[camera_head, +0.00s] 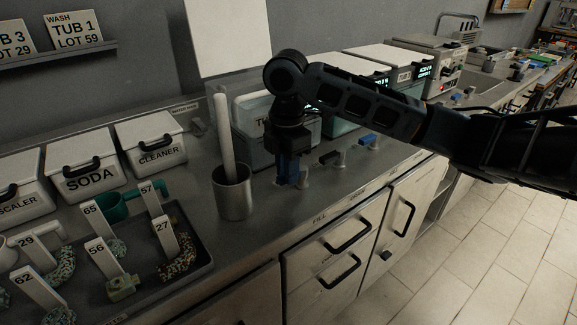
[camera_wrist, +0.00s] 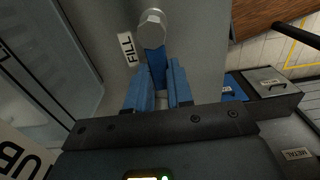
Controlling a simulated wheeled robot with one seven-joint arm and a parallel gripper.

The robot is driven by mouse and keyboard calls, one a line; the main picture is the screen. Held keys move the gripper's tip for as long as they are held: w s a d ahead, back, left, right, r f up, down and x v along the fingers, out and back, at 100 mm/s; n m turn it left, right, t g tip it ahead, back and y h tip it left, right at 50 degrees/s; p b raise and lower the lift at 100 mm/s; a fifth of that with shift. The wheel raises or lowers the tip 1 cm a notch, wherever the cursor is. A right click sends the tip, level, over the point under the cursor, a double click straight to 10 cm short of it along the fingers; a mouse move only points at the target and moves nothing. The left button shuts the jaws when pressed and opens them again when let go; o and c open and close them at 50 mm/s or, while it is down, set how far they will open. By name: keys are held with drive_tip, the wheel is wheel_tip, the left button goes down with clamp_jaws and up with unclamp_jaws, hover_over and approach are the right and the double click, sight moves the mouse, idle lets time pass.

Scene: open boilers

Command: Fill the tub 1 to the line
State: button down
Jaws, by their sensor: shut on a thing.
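Tub 1 (camera_head: 243,150), a clear-walled tub with a partly hidden "TU" label, stands behind my arm on the counter. Its water level and line cannot be made out. My gripper (camera_head: 292,180) points down in front of it. In the wrist view my gripper's blue fingers (camera_wrist: 158,88) are shut on a blue valve handle (camera_wrist: 157,66) with a metal hub end. A "FILL" label (camera_wrist: 128,48) is beside the handle. In the head view the fingers hide most of the handle.
A metal pot (camera_head: 233,195) with a white rod stands left of my gripper. A black-handled valve (camera_head: 330,157) and a blue-handled valve (camera_head: 368,139) are to the right. White bins and a tray (camera_head: 200,262) of numbered tags occupy the left counter.

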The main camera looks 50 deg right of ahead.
drive_tip(key=c, duration=1)
unclamp_jaws()
drive_tip(key=shift+r, duration=3.9)
